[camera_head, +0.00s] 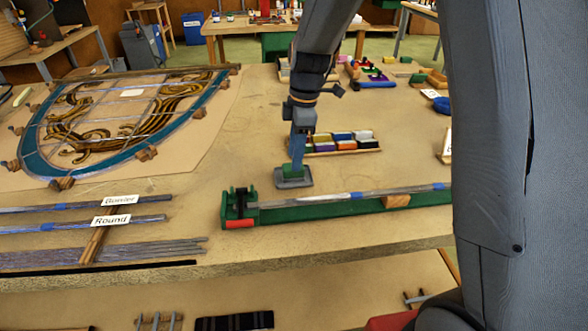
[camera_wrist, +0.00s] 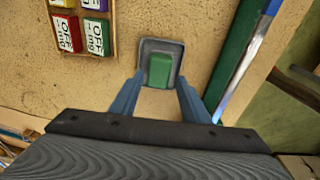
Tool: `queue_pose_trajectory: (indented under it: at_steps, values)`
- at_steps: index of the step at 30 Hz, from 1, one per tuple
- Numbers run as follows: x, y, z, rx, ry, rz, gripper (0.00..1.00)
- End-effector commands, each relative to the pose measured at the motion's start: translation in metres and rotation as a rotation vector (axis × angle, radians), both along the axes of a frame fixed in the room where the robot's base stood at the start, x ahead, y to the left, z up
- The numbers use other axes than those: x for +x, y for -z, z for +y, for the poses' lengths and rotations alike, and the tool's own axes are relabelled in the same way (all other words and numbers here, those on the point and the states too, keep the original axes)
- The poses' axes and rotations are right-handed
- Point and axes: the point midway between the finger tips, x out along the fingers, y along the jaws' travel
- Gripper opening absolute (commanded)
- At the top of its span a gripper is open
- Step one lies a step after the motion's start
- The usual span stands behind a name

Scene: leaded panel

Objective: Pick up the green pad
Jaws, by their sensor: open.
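The green pad (camera_wrist: 160,69) is a small upright block on a grey square dish (camera_wrist: 176,47) in the wrist view. In the head view the dish (camera_head: 293,184) lies on the bench, with the pad (camera_head: 297,170) mostly hidden by my gripper (camera_head: 298,156). My gripper (camera_wrist: 158,86) points down over the dish. Its blue fingers are open, one to each side of the pad's near end. I cannot tell whether they touch it.
A rack of coloured blocks (camera_head: 343,142) stands just behind the dish. A green rail (camera_head: 330,208) with a metal strip runs in front, to the right. The leaded panel (camera_head: 125,110) lies at left, with lead strips (camera_head: 150,250) near the front edge.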

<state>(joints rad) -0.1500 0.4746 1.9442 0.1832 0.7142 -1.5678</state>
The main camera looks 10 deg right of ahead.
Motion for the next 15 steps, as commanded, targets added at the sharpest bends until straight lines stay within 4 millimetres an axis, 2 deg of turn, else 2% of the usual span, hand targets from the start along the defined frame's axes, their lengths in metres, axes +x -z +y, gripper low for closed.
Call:
queue_pose_trajectory:
  at_steps: [10,15]
  values:
    - [0.001,0.037,0.003,0.0,0.003,0.002,0.42]
    - [0.002,0.048,0.003,0.0,0.004,-0.001,0.42]
